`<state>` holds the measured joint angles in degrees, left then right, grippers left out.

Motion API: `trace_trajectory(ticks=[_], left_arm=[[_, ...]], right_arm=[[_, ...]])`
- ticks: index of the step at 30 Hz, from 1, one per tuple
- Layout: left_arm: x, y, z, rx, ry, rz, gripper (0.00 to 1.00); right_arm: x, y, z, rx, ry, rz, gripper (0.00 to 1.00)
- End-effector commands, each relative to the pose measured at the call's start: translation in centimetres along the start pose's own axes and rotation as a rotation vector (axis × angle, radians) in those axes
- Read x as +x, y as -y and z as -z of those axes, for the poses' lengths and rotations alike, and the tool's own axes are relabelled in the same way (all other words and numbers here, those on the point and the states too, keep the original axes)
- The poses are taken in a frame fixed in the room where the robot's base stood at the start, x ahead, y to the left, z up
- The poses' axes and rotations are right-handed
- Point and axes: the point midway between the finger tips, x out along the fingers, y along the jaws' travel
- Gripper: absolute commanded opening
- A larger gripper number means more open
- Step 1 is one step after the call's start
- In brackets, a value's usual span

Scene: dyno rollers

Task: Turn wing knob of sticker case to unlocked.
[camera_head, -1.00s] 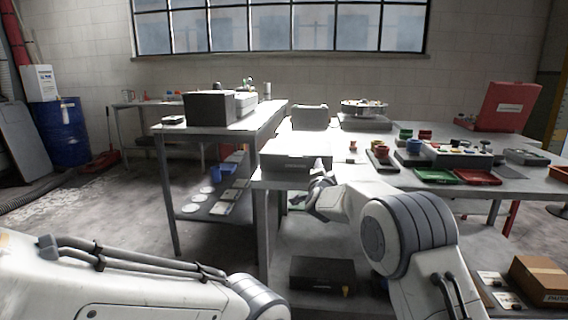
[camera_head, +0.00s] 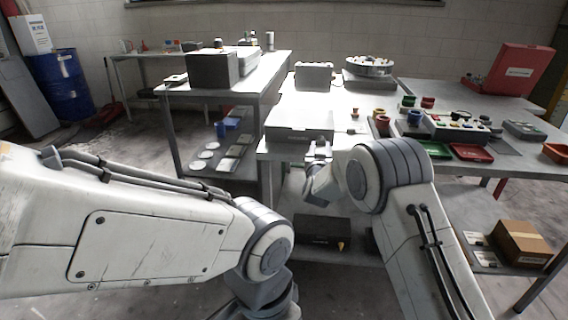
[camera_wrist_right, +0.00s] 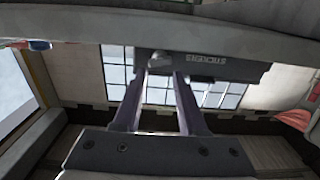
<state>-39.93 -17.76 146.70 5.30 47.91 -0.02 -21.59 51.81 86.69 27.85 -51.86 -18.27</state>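The sticker case (camera_head: 300,124) is a flat grey box at the front-left of the workbench. In the right wrist view its dark front (camera_wrist_right: 220,67) carries the label "STICKERS". My right gripper (camera_head: 319,148) is at the case's front edge in the head view. In the wrist view the right gripper (camera_wrist_right: 161,68) has its two fingers apart, tips at the case front beside the label. A small grey part, perhaps the wing knob (camera_wrist_right: 160,60), shows between the tips; its turn position cannot be told. My left arm shows at the left, but its gripper is out of view.
The workbench (camera_head: 340,105) holds a grey box (camera_head: 313,75), a round tray (camera_head: 368,66), coloured cups, a green tray (camera_head: 434,149), a red tray (camera_head: 471,153) and a red case (camera_head: 520,71). A dark box (camera_head: 322,231) is on the shelf below.

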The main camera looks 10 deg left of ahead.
Motion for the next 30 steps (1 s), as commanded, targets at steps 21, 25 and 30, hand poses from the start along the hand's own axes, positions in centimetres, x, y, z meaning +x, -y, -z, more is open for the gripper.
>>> trace_trajectory(ticks=[21,25,30], left_arm=[[-4.2,-0.3,0.2,0.0,-0.001,0.0,0.5],[-5.3,-0.4,0.3,0.0,-0.001,0.0,0.5],[-6.7,-0.5,0.4,0.0,0.0,0.0,0.5]], right_arm=[[-11.7,4.5,4.4,0.02,0.259,0.187,0.41],[-13.9,5.6,5.3,0.015,0.344,0.241,0.41],[-16.9,6.6,6.4,0.004,0.449,0.304,0.41]])
